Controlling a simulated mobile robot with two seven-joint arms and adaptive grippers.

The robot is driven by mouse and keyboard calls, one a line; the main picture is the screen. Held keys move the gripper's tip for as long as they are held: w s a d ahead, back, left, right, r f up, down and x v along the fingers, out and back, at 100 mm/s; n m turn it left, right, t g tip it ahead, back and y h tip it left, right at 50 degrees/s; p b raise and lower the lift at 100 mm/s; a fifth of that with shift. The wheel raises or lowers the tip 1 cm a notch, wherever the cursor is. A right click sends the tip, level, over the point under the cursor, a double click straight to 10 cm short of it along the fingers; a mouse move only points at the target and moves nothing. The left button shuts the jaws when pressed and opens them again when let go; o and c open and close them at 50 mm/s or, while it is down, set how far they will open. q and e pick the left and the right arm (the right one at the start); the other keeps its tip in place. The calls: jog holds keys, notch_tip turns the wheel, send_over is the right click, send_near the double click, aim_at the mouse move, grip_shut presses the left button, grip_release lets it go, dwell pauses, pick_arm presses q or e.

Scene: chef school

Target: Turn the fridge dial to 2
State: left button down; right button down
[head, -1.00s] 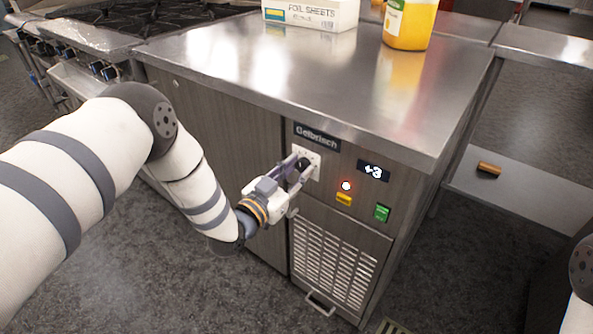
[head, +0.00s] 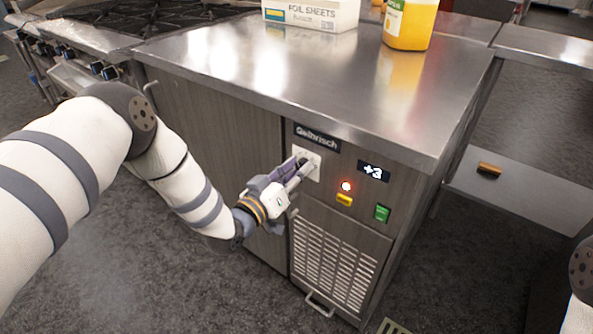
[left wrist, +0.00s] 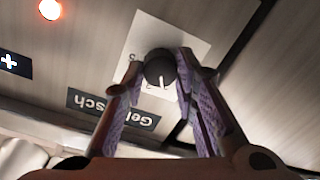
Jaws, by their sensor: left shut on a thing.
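The fridge dial is a black round knob (left wrist: 160,68) with a white pointer mark, on a white plate (head: 313,167) below the "Gelbrisch" label (head: 317,138). My left gripper (head: 303,167) is at the plate, its fingers shut on the dial. The left wrist view shows one fingertip on each side of the knob. Small numerals ring the knob. The pointer is toward the bottom of that picture, but the numeral at it is too small to read surely. The display (head: 373,171) reads +3. My right gripper is out of view.
A red light (head: 346,186), a yellow switch (head: 344,200) and a green switch (head: 382,213) sit right of the dial. The steel counter (head: 290,60) overhangs the panel. A foil sheets box (head: 312,14) and an orange bottle (head: 407,24) stand on it.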

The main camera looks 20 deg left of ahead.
pick_arm(q)
jog(key=shift+f+n, duration=0.2)
jog(key=shift+n, duration=0.7)
jog(key=shift+s, duration=0.1)
jog(key=c, duration=1.3)
grip_release()
jog(key=shift+r, duration=0.1)
jog(key=v, duration=1.2)
jog(key=shift+d+r, duration=0.1)
jog(key=shift+r, duration=0.05)
